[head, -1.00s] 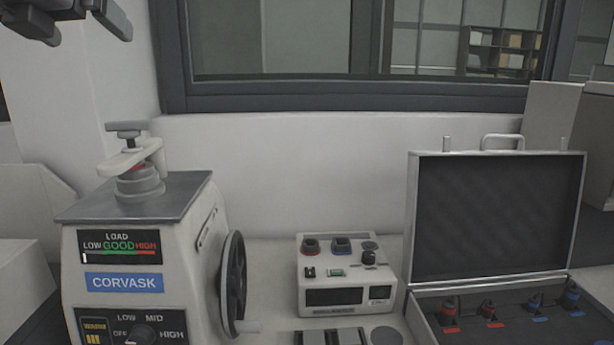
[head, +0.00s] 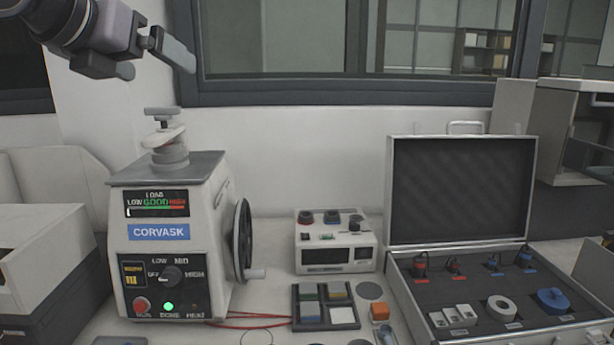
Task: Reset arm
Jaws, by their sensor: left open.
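My left gripper (head: 160,66) is at the upper left of the head view, empty, with its fingers spread apart. It is in the air above the mounting press (head: 172,235) and touches nothing that I can see. The press is a pale box with a grey top plate, a CORVASK label, a load gauge, a dial and a lit green lamp. A clamp arm with a knob (head: 163,128) sits on its top. A black handwheel (head: 244,240) is on its right side. My right gripper is out of view.
A small control box (head: 335,241) stands right of the press, with a compartment tray (head: 296,317) in front. An open case (head: 392,287) with black, white and blue parts is at the right. An orange block (head: 379,312) lies between. Red wires cross the table.

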